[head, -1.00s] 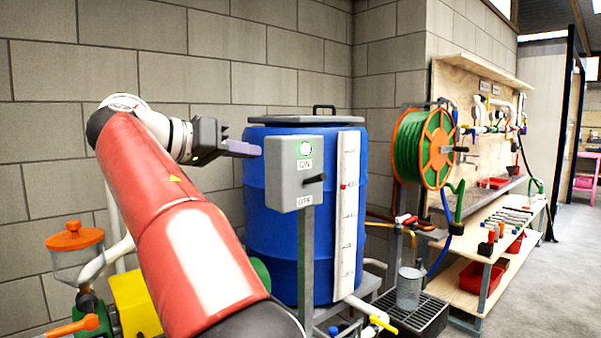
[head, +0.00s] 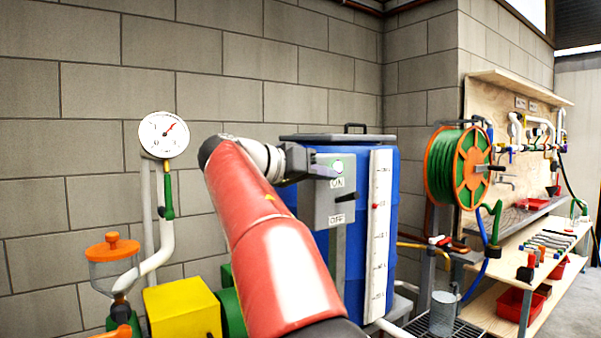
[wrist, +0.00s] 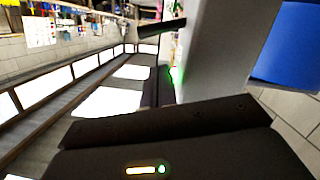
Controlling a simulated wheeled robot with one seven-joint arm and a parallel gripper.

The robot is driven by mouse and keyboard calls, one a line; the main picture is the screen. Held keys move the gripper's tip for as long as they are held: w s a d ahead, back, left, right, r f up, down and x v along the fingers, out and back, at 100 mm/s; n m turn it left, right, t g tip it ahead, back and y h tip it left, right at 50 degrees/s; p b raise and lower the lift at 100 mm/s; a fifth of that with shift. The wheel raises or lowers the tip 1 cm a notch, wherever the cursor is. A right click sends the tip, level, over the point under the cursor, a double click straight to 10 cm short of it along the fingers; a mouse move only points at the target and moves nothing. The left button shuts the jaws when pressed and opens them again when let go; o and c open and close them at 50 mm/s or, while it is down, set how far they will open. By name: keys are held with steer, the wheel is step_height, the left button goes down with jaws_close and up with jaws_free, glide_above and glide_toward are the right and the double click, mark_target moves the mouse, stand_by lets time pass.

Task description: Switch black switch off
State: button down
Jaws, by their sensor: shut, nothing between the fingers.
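A grey switch box (head: 322,208) on a post stands in front of a blue barrel. It carries an ON label, an OFF label and a lit green lamp (head: 338,166). The black switch (head: 346,198) is a lever sticking out between the labels. My gripper (head: 326,168) is shut and empty, overlapping the box's upper left, above and left of the lever. I cannot tell whether it touches the box. The wrist view shows the box (wrist: 215,50), the black lever (wrist: 162,28) and a green glow (wrist: 173,74) beyond my gripper's dark body.
The blue barrel (head: 305,145) with a white scale (head: 378,230) stands right behind the box. A pressure gauge (head: 164,134) and a yellow block (head: 181,312) are at left. A green hose reel (head: 459,168) is at right. A block wall stands behind.

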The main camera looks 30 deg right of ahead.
mark_target(349, 199)
steer(key=shift+s+d+f+b, duration=0.25)
steer(key=shift+d+f, duration=0.3)
steer(key=shift+f, duration=0.25)
steer(key=shift+s+d+f+b, duration=0.2)
steer(key=shift+d+f, duration=0.35)
steer(key=shift+f, duration=0.2)
steer(key=shift+f, duration=0.1)
steer(key=shift+s+f+m+b, duration=0.15)
steer(key=shift+m+b, duration=0.25)
steer(key=shift+b, duration=0.3)
steer(key=shift+s+f+m+t+b, duration=0.35)
steer(key=shift+m+b, duration=0.55)
steer(key=shift+b, duration=0.75)
steer(key=shift+f+m+b, duration=0.25)
steer(key=shift+m+b, duration=0.05)
steer(key=shift+b, duration=0.25)
steer(key=shift+t+b, duration=0.25)
steer(key=shift+b, duration=0.1)
steer(key=shift+s+f+m+t+b, duration=0.1)
steer(key=shift+f+m+t+b, duration=0.15)
steer(key=shift+m+b, duration=0.55)
steer(key=shift+s+f+m+t+b, duration=0.15)
steer(key=shift+f+m+b, duration=0.15)
steer(key=shift+m+b, duration=0.5)
steer(key=shift+r, duration=0.1)
